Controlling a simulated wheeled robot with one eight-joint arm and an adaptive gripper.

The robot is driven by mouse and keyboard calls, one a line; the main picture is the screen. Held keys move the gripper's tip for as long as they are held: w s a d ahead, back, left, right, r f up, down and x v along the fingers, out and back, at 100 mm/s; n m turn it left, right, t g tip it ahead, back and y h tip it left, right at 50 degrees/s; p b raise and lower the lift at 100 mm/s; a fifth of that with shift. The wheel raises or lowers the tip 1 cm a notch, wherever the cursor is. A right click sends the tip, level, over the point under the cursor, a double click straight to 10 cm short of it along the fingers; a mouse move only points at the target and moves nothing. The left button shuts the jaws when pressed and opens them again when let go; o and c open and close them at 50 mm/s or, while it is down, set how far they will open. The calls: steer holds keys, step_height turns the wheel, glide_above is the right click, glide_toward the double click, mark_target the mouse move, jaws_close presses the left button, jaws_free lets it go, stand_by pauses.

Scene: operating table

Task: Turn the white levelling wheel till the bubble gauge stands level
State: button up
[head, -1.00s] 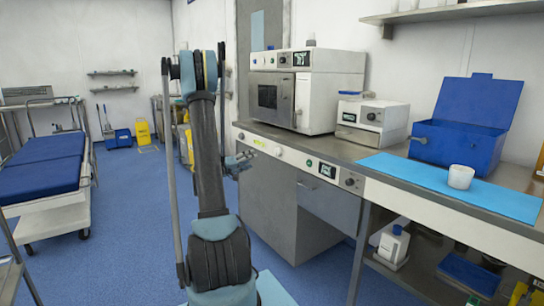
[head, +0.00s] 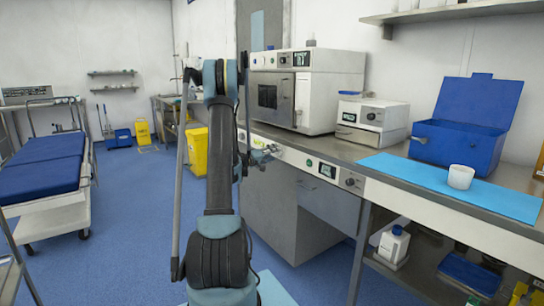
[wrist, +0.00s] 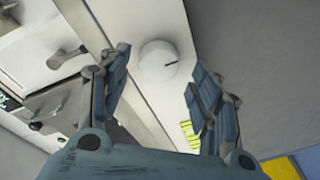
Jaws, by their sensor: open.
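The white levelling wheel (wrist: 158,62) is round, with a short dark mark pointing right in the wrist view. It sits on the pale front strip of the counter. My gripper (wrist: 157,61) is open, with one finger on each side of the wheel in the picture and gaps showing on both sides. A small yellow-green striped piece (wrist: 189,134), which looks like the bubble gauge, is partly covered by the right finger. Its bubble cannot be read. In the head view my gripper (head: 264,156) is at the counter front, close to the wheel.
The counter front also carries a small display (head: 327,170) and a dark knob (head: 349,181). A white oven (head: 300,90) stands on the counter above. A blue mat (head: 420,180) holds a white cup (head: 460,177). A yellow bin (head: 196,152) stands left of my arm.

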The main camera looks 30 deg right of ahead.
steer(key=shift+w+d, duration=0.1)
steer(key=shift+d, duration=0.5)
steer(key=c, duration=1.1)
steer(key=shift+o, duration=0.2)
steer(key=shift+n, duration=0.4)
